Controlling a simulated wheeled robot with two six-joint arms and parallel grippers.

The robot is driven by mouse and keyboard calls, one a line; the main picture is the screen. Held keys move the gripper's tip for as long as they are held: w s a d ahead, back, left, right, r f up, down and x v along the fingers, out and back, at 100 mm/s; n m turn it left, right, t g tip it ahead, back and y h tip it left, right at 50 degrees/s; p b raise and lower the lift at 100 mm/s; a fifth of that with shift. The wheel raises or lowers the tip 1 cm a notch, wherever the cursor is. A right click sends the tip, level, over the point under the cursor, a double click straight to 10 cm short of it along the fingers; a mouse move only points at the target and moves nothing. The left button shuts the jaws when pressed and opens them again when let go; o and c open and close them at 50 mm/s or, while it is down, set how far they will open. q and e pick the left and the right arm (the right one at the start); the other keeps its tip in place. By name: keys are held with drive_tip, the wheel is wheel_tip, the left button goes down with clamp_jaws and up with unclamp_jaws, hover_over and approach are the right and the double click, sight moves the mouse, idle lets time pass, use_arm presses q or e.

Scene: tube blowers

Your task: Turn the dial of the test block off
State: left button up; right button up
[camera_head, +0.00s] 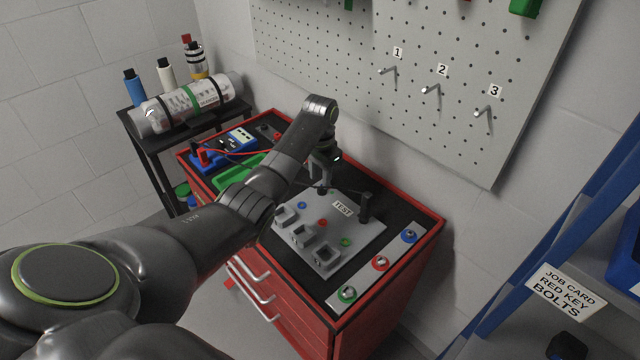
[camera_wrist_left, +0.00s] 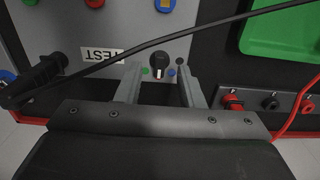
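The test block (camera_head: 365,240) is a grey plate with a TEST label (camera_head: 342,208), on the black top of the red cabinet. Its dial (camera_wrist_left: 160,64) is a small black knob with a pale mark, seen in the left wrist view; green and blue dots lie near it. In the head view my gripper hides the dial. My left gripper (camera_head: 321,184) points down over the block's far left part. In the left wrist view its fingers (camera_wrist_left: 159,82) are open, one on each side of the dial, with gaps showing. I cannot tell how high they are above it. My right gripper is in neither view.
A black cable (camera_wrist_left: 205,32) crosses the left wrist view near the dial, leading to a black plug (camera_wrist_left: 40,78). A blue meter (camera_head: 230,140) with red leads and a green tray (camera_head: 240,172) are left of the block. A pegboard (camera_head: 440,60) rises behind.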

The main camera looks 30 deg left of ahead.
sight(320, 188)
use_arm(q)
drive_tip(key=shift+f, duration=1.85)
clamp_jaws()
